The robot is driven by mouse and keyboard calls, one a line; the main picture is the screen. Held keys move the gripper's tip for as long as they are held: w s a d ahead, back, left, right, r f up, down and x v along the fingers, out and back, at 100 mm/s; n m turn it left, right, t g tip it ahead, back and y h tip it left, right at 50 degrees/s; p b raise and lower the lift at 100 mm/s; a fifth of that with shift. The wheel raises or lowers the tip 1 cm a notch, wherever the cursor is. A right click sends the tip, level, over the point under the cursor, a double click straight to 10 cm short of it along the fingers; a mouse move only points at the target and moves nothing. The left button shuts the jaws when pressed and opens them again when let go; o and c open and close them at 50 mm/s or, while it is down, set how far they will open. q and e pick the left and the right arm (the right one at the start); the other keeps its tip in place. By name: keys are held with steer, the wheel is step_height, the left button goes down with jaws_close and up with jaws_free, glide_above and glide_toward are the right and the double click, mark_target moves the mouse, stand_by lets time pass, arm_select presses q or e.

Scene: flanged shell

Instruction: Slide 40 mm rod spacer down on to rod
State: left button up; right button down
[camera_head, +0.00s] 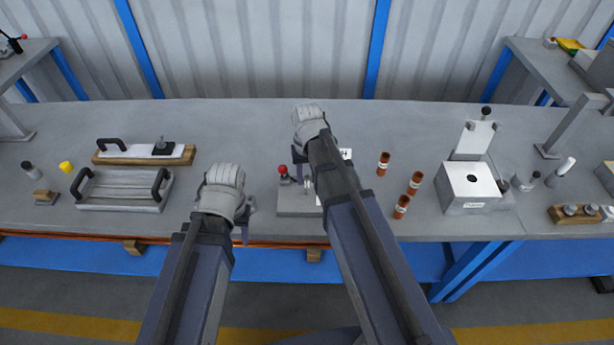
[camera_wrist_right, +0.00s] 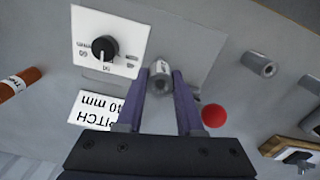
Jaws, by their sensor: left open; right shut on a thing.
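In the right wrist view, my right gripper (camera_wrist_right: 165,98) has its two purple fingers closed on a small grey cylinder (camera_wrist_right: 160,80) with a pale label and a hole in its end, which looks like the rod spacer. I cannot tell whether a rod is inside it. Beneath is the grey fixture base (camera_head: 297,204), with a red ball knob (camera_head: 283,169) that also shows in the right wrist view (camera_wrist_right: 213,116). My left gripper (camera_head: 245,215) is open and empty, left of the base.
A white dial plate (camera_wrist_right: 122,52) and a "PITCH 40 mm" label (camera_wrist_right: 92,110) lie by the cylinder. Another grey cylinder (camera_wrist_right: 258,65) stands apart. Several brown tubes (camera_head: 384,163) stand right of my arm. A grey box (camera_head: 470,187) is further right, a grey tray (camera_head: 125,190) left.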

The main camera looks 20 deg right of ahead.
mark_target(307, 193)
steer(key=shift+f+b, duration=2.05)
steer(key=shift+f, duration=0.1)
steer(key=shift+c, duration=2.3)
jaws_free()
steer(key=shift+r, duration=0.15)
step_height(307, 193, up, 8)
steer(key=p, duration=0.8)
steer(key=shift+f, duration=0.2)
